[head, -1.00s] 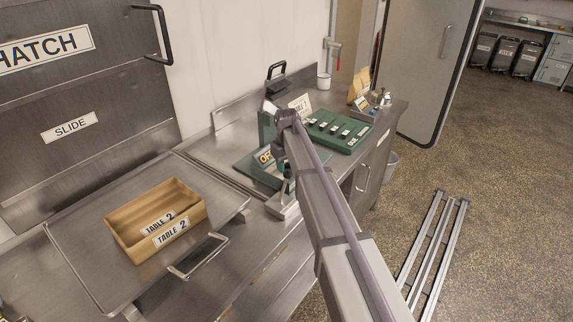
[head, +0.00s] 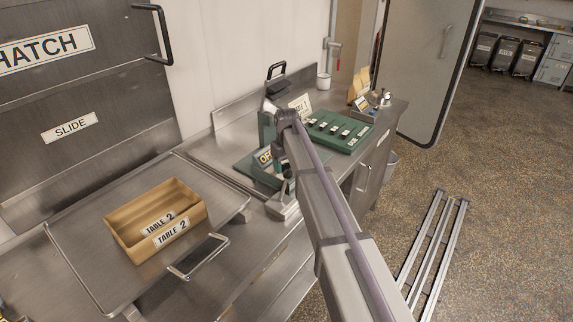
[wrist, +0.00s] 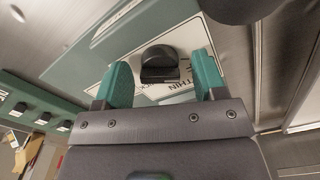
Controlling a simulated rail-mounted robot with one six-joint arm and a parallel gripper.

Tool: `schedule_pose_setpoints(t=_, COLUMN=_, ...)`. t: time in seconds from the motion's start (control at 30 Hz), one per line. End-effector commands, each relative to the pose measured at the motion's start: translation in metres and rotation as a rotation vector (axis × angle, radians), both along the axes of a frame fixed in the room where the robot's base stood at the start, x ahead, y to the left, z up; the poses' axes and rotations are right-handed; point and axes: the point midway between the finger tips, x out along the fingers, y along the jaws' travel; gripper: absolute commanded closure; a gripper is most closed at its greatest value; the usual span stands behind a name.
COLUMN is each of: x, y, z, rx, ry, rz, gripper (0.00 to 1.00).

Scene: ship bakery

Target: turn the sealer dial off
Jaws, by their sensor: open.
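The sealer (head: 245,168) is a green unit on the steel counter, with an "OFF" label (head: 264,157) partly covered by my arm. I cannot tell how far the fingertips are above the plate. The dial is hidden in the head view.
A green panel with several switches (head: 340,132) stands right of the sealer. A tan "TABLE 2" box (head: 125,232) sits on a steel tray (head: 85,262) at left. A white mug (head: 323,81) stands at the back. Floor rails (head: 432,250) lie at right.

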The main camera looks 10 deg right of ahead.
Motion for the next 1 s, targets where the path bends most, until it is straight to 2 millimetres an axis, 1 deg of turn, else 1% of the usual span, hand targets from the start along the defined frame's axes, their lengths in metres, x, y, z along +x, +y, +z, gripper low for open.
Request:
schedule_pose_setpoints(t=0.17, x=0.000, y=0.000, z=0.031, rx=0.000, ry=0.000, rz=0.000, gripper=0.36)
schedule_pose_setpoints(t=0.4, x=0.000, y=0.000, z=0.092, rx=0.000, ry=0.000, rz=0.000, gripper=0.36)
schedule_pose_setpoints(t=0.5, x=0.000, y=0.000, z=0.107, rx=0.000, ry=0.000, rz=0.000, gripper=0.36)
schedule_pose_setpoints(t=0.6, x=0.000, y=0.000, z=0.110, rx=0.000, ry=0.000, rz=0.000, gripper=0.36)
schedule_pose_setpoints(t=0.87, x=0.000, y=0.000, z=0.106, rx=0.000, ry=0.000, rz=-0.001, gripper=0.36)
schedule_pose_setpoints(t=0.93, x=-0.001, y=0.000, z=0.106, rx=0.000, ry=0.000, rz=-0.043, gripper=0.36)
schedule_pose_setpoints(t=0.97, x=-0.015, y=0.000, z=0.106, rx=0.000, ry=0.000, rz=-0.077, gripper=0.36)
schedule_pose_setpoints(t=1.0, x=-0.038, y=0.000, z=0.106, rx=0.000, ry=0.001, rz=-0.111, gripper=0.36)
